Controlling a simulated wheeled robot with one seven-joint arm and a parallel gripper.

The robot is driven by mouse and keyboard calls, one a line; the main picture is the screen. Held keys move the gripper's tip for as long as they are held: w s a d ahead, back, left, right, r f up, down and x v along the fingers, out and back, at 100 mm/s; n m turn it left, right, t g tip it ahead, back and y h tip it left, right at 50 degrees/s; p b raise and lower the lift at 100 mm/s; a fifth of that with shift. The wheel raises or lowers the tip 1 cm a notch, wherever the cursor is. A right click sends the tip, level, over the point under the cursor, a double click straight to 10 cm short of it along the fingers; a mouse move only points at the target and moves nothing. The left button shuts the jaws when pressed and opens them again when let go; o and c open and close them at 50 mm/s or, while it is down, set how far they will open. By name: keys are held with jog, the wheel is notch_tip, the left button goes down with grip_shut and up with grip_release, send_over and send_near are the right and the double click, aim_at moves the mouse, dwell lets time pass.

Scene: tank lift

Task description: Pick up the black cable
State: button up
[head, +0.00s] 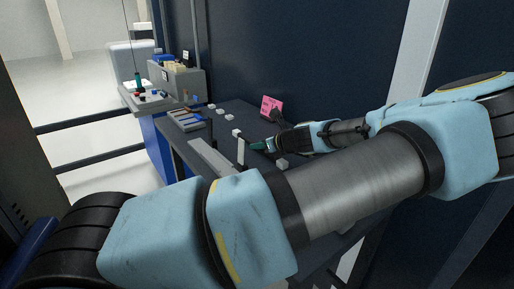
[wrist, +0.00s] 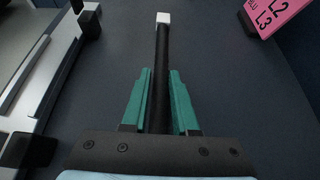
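The black cable (wrist: 162,60) lies lengthwise up the middle of the wrist view, with a white block-shaped end (wrist: 163,18) at the top. My gripper (wrist: 161,75) has green fingers, one on each side of the cable and very close to it. I cannot tell whether they press on it. The cable's near end is hidden behind the gripper body. In the head view my gripper (head: 260,146) is low over the dark bench top, and the cable itself is mostly hidden there.
A pink label card (head: 271,107) stands at the back of the dark bench (head: 235,108). A pale rail-like fixture (head: 212,158) lies left of my gripper. Several small white blocks (head: 211,106) are on the bench. A grey case (head: 176,82) stands beyond it.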

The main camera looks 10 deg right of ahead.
grip_shut()
dwell(0.4)
